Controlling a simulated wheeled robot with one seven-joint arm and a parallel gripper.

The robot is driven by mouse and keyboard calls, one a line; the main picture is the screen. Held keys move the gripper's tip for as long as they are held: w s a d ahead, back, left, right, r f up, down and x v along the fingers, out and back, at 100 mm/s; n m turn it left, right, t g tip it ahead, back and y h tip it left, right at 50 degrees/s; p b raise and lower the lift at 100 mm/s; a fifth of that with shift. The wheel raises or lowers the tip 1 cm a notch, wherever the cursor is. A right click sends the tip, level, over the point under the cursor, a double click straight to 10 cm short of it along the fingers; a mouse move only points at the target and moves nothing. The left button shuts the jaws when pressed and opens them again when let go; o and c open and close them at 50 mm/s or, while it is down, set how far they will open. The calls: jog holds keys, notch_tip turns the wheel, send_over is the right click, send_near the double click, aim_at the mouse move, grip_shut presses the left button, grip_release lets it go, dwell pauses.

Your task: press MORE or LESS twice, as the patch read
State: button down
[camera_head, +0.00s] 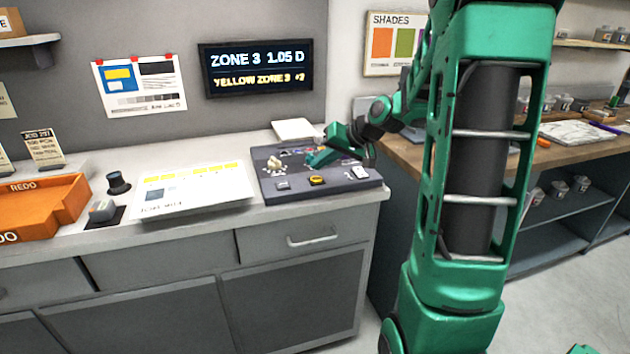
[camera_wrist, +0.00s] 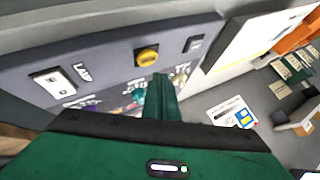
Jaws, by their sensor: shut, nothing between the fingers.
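The dark control panel (camera_head: 360,186) lies on the grey counter; it also shows in the wrist view (camera_wrist: 110,62). A yellow round button (camera_head: 317,180) sits near its front edge and appears in the wrist view (camera_wrist: 147,56) just beyond my fingertips. My gripper (camera_head: 309,162) is shut and empty, low over the middle of the panel; its green fingers (camera_wrist: 160,78) hide part of it. I cannot tell whether they touch it. A pale knob (camera_head: 275,166) stands at the panel's left. I cannot read MORE or LESS on any button.
The wall display (camera_head: 256,69) reads "ZONE 3 1.05 D" and "YELLOW ZONE 3", with a blurred ending. A printed sheet (camera_head: 195,190) with a yellow strip lies left of the panel. Beyond it are a small dark instrument (camera_head: 104,211) and an orange tray (camera_head: 45,205). A white rocker switch (camera_wrist: 52,82) is on the panel.

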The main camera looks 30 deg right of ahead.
aim_at(320, 180)
jog(key=shift+r, duration=1.9)
jog(key=s+a+f+g+h, duration=0.1)
jog(key=s+f+g, duration=0.1)
jog(key=s, duration=0.9)
jog(key=s+a+f+m+g+h, duration=0.1)
jog(key=s+g, duration=0.3)
jog(key=s, duration=0.8)
jog(key=s+a+f+g+h, duration=0.1)
jog(key=s+a+f+g, duration=0.1)
jog(key=s, duration=1)
jog(key=shift+a+f+g, duration=0.4)
jog(key=shift+a+f, duration=0.2)
jog(key=shift+w+f, duration=0.25)
jog(key=shift+w, duration=0.4)
